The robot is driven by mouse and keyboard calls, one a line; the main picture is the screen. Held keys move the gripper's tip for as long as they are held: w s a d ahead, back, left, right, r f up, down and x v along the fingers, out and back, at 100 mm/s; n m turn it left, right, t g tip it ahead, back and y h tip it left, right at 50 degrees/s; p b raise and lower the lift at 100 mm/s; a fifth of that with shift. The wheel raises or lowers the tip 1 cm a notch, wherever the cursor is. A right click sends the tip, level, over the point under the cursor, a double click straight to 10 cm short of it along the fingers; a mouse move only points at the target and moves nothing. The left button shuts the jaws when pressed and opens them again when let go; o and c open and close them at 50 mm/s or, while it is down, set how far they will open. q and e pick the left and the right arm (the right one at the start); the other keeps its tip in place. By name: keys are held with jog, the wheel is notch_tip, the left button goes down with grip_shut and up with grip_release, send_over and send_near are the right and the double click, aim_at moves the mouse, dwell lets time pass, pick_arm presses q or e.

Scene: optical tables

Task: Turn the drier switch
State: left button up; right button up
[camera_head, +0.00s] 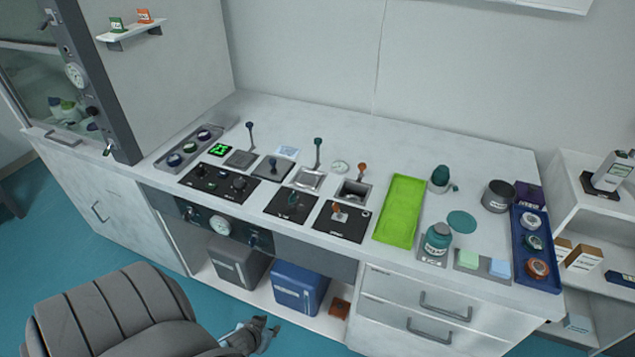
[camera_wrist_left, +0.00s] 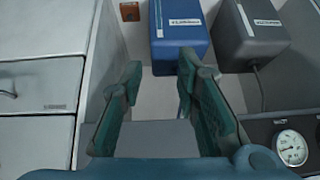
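No control here can be read as the drier switch. A dark control panel (camera_head: 240,237) on the table's front carries a round white gauge (camera_head: 220,226) with a dark knob (camera_head: 190,213) to its left and another (camera_head: 257,242) to its right. My left gripper (camera_head: 265,332) is low in front of the table, apart from the panel. In the left wrist view, my left gripper (camera_wrist_left: 158,95) has its green fingers spread with nothing between them. That view shows the gauge (camera_wrist_left: 291,148) at the lower right; the knobs are not clear there. My right gripper is not in view.
A grey box (camera_head: 238,262) and a blue box (camera_head: 299,289) stand on the shelf under the table. Drawers (camera_head: 430,305) are to their right. The tabletop holds several lever controls, a green tray (camera_head: 400,210) and a blue tray (camera_head: 535,250).

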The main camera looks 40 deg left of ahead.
pick_arm(q)
jog(key=w+a+r+n+t, duration=0.2)
jog(key=w+a+r+t, duration=0.1)
jog(key=w+r, duration=0.7)
jog(key=n+t+h+p, duration=0.1)
jog(key=n+t, duration=0.1)
jog(key=t, duration=0.3)
send_near(334, 204)
jog(key=b+x, duration=0.2)
jog(key=x, duration=0.1)
jog(key=b+x, duration=0.3)
jog(key=f+b+x, duration=0.1)
jog(key=b+x, duration=0.1)
jog(key=x, duration=0.1)
jog(key=shift+w, duration=0.2)
jog(key=shift+w+b, duration=0.2)
jog(key=shift+b, duration=0.1)
jog(key=shift+r, duration=0.15)
grip_shut()
